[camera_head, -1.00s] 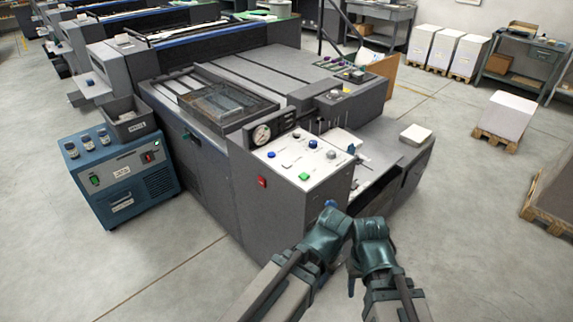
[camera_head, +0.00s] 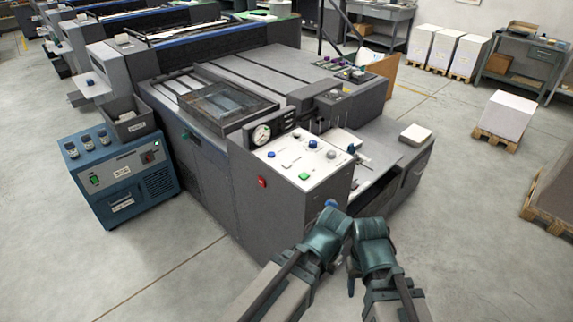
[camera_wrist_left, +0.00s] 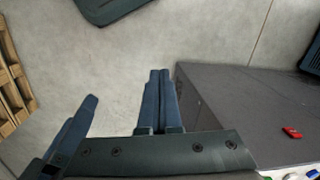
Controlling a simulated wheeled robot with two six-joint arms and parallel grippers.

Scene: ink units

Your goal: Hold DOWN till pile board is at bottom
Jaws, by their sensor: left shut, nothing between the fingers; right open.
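The control panel (camera_head: 300,158) on the near end of the grey press carries a green button (camera_head: 304,177), blue and white knobs and a round gauge (camera_head: 261,134). Labels are too small to read, so I cannot tell which control is DOWN. The pile board itself is not clearly seen; white sheets (camera_head: 366,172) show low beside the panel. My left gripper (camera_wrist_left: 158,100) is shut and empty, in front of the console's grey side wall. My right gripper (camera_head: 352,285) is open, below the panel's right side; its fingers are mostly hidden. Neither gripper visibly touches a control.
A red switch (camera_head: 262,181) sits on the console's front face and also shows in the left wrist view (camera_wrist_left: 292,133). A blue unit (camera_head: 120,182) stands at left. Pallets with white stacks (camera_head: 506,114) stand at right. The floor in front is clear.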

